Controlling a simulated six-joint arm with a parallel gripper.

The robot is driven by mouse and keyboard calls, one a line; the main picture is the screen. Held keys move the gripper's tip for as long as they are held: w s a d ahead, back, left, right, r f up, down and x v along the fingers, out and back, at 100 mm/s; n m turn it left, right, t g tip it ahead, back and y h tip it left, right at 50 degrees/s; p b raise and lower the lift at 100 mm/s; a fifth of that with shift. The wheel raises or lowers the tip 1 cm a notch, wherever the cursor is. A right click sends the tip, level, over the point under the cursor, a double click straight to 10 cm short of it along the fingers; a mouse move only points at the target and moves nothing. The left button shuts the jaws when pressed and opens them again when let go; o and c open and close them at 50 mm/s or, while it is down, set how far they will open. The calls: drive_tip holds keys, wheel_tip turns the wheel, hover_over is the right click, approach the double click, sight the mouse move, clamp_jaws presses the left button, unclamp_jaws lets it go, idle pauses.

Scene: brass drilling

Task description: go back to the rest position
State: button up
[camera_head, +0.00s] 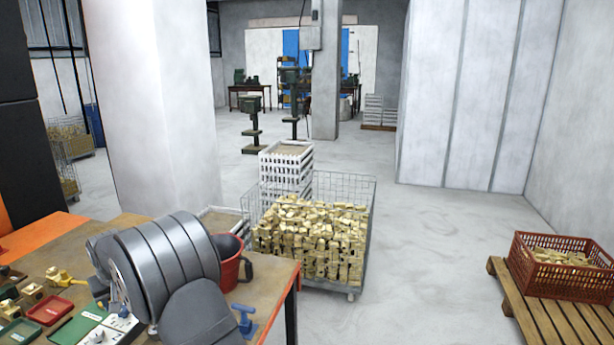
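My grey arm (165,262) is folded over the workbench (265,288) at the lower left. Its rounded segments hide part of the bench top. I cannot make out my gripper's fingers in this view, nor whether anything is held. A red mug-like container (232,268) stands on the bench just right of the arm. A small blue tool (244,322) is near the bench's front right.
Small brass parts (60,277), a red tray (50,310) and a green tray (75,328) lie left of the arm. A wire cage of brass pieces (312,235) stands beyond the bench. A red crate (562,287) sits on a pallet (545,318) at right. Open floor lies between.

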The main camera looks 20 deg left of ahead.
sight(123, 309)
drive_tip(key=x, duration=0.4)
drive_tip(key=shift+f, duration=0.4)
drive_tip(key=shift+w+r+n+g, duration=0.15)
drive_tip(key=shift+n+g, duration=0.15)
drive_tip(key=shift+n, duration=0.3)
drive_tip(key=shift+w+n+g+y, duration=0.1)
drive_tip(key=shift+n+g+y, duration=0.45)
drive_tip(key=shift+n, duration=1.65)
drive_tip(key=shift+d+r+g+h, duration=0.1)
drive_tip(key=shift+r+g+h, duration=0.15)
drive_tip(key=shift+g, duration=0.1)
drive_tip(key=v, duration=1.6)
